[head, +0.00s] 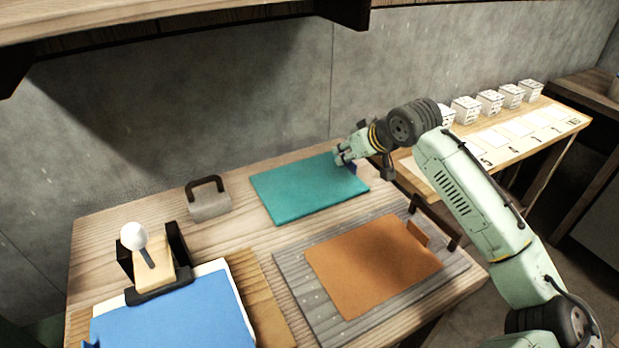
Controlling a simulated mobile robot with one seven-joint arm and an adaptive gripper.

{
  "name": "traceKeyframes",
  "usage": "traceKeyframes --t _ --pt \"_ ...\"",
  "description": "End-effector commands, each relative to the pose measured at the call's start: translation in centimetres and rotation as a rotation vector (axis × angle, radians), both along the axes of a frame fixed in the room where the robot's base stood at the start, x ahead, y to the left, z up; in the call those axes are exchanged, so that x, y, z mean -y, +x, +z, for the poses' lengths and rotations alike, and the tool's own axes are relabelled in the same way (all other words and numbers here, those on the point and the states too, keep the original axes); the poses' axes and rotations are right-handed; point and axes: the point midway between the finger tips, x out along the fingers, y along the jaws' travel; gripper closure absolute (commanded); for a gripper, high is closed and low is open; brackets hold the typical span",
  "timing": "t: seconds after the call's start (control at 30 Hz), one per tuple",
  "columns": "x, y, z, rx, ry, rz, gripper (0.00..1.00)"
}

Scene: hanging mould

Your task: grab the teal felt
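The teal felt (300,188) lies flat on the wooden table towards the back, left of my arm. My gripper (342,157) is at the felt's far right edge, over or against it. A small dark blue tab shows at that edge beside the gripper. The fingers are small and partly hidden by the wrist, so I cannot tell whether they are open or shut, or whether they touch the felt.
An orange felt (372,262) lies on a grey board (315,310) with dark handles in front. A blue sheet (175,318) lies at front left, below a holder with a white ball (133,236). A grey handled block (209,200) stands at back left. White cubes (490,102) line a side table.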

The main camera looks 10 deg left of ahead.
Motion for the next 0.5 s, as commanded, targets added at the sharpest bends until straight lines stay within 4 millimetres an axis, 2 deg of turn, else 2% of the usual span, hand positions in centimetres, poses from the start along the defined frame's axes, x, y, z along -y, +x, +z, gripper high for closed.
traceKeyframes --t 0.13,0.37,0.5 --pt "-0.51 0.66 -0.89 -0.001 0.0 0.001 0.7" --pt "-0.55 0.72 -1.05 0.0 0.0 0.0 0.7" --pt "-0.56 0.72 -1.03 0.0 0.001 0.001 0.79"
